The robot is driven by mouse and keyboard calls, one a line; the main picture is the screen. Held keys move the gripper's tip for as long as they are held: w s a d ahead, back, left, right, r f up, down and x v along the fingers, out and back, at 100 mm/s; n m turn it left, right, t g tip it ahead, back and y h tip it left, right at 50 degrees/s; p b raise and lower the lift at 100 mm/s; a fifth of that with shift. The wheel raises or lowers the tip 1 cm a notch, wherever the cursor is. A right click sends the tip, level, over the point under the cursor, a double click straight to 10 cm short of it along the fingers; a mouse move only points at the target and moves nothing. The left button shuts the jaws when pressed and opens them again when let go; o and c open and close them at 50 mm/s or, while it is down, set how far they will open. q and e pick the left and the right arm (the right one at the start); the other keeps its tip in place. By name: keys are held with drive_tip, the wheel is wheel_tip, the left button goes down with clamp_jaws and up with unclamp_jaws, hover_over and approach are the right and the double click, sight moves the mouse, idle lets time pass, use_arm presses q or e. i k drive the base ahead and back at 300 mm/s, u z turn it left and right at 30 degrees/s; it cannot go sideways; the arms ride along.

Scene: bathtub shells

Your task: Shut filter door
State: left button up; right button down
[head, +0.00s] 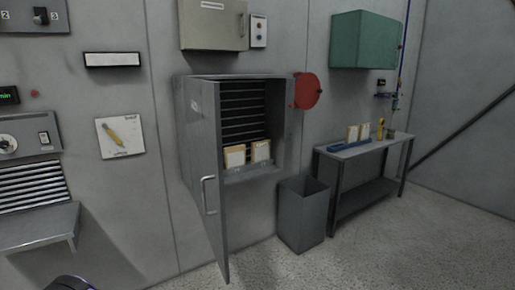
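The grey filter door (203,165) stands wide open on the wall cabinet, swung out toward me from the cabinet's left side. Its pale bar handle (208,195) is near the door's free edge. Inside the filter cabinet (286,120) are dark horizontal slats (242,110). Two cream-coloured panels or packets (235,157) stand at the front of its floor. Neither of my grippers is in view.
A grey bin (303,222) stands on the floor right of the door. A metal bench (370,150) with small items is further right. A grey shelf (38,226) juts from the wall at left. Speckled floor lies open in front.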

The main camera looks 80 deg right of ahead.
sight(202, 98)
drive_tip(key=z, duration=2.25)
drive_tip(key=i, duration=1.65)
drive_tip(key=u, duration=0.05)
